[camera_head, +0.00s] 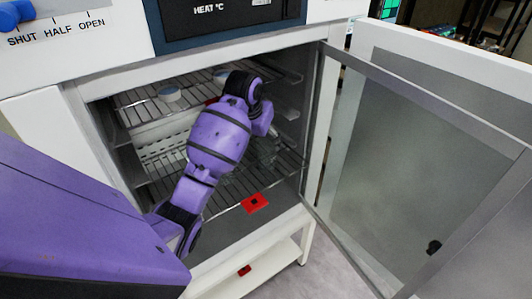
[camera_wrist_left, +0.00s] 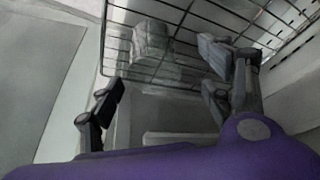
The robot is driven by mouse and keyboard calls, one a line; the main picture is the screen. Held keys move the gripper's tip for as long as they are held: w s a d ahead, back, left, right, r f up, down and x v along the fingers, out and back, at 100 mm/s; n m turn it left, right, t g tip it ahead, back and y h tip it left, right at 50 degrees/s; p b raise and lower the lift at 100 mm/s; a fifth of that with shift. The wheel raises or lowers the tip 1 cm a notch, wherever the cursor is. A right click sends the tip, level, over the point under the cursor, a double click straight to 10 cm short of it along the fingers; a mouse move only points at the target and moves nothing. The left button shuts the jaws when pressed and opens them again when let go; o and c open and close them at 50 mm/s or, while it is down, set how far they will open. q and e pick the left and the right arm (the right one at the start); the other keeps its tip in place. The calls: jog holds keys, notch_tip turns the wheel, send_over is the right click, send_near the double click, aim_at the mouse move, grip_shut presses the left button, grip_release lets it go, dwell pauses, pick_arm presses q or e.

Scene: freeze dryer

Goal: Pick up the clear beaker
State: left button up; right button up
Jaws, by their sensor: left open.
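The clear beaker (camera_wrist_left: 152,40) shows in the left wrist view as a pale, see-through shape by the wire shelf (camera_wrist_left: 190,38), ahead of my fingers. In the head view a faint glassy shape (camera_head: 266,152) on the lower rack, just beyond my wrist, looks like it. My left gripper (camera_wrist_left: 163,88) is open and empty, its dark fingers spread to either side of the beaker's line, with the beaker apart from them. In the head view my purple left arm reaches into the dryer chamber and hides most of the gripper. My right gripper is not in view.
The dryer's glass door (camera_head: 420,180) stands open to the right. A red square with a dark centre (camera_head: 254,203) is at the lower rack's front edge. Chamber walls are close around my arm.

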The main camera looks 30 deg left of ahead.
aim_at(266, 154)
pick_arm(q)
jog(key=x, duration=0.4)
jog(key=d+x, duration=0.1)
jog(key=x, duration=0.1)
jog(key=shift+f, duration=0.35)
jog(key=shift+w+f, duration=0.1)
jog(key=shift+f, duration=0.25)
jog(key=c, duration=1.3)
